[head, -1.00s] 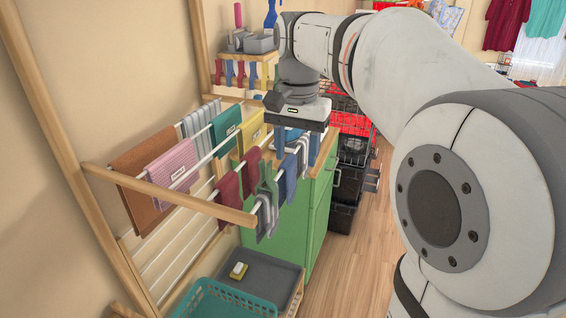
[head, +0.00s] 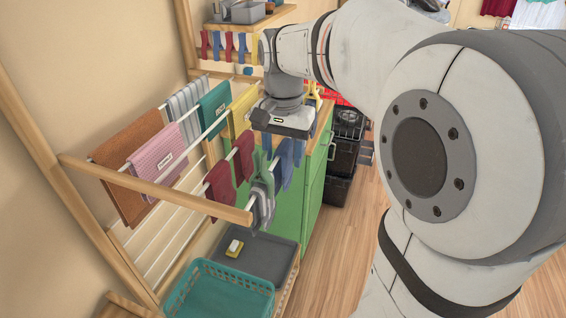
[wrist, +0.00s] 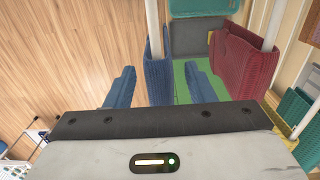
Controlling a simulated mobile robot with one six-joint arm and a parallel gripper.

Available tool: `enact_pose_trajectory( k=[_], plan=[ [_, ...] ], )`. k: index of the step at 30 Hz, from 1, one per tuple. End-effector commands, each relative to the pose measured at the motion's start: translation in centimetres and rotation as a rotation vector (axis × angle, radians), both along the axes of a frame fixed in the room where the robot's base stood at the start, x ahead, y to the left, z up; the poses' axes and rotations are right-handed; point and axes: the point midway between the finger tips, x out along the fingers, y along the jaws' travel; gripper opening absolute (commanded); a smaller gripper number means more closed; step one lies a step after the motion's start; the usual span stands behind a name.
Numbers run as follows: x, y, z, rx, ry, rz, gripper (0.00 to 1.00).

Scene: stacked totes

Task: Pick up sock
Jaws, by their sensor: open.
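My gripper (wrist: 160,70) points down over the drying rack, its two blue fingers spread apart. In the wrist view a blue sock (wrist: 158,75) hangs over a white rod, in the gap between the fingers; whether the fingers touch it I cannot tell. In the head view the gripper is over the far end of the front rod, and blue cloth (head: 284,165) shows below it; fingers and sock are hard to tell apart there. A grey sock (head: 262,205) hangs nearer on that rod. Red socks (head: 220,188) hang on the rod behind; one also shows in the wrist view (wrist: 240,65).
Towels, brown (head: 128,195), pink (head: 158,158) and others, hang on the rack's back rods. A teal basket (head: 225,285) and grey tray (head: 262,258) are below. A green cabinet (head: 315,190) stands beyond the rack. Wooden floor is clear on the right.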

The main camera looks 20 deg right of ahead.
Motion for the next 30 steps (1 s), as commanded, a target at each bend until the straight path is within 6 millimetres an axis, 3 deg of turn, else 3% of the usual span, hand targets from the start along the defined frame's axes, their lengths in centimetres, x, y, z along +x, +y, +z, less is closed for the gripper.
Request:
enact_pose_trajectory(
  k=[8, 25, 30],
  plan=[
    [0.00, -0.06, -0.44, 0.000, 0.000, -0.001, 0.49],
    [0.01, -0.12, -0.41, 0.000, 0.000, -0.002, 0.03],
    [0.02, -0.13, -0.40, 0.000, 0.000, -0.003, 0.02]
  ],
)
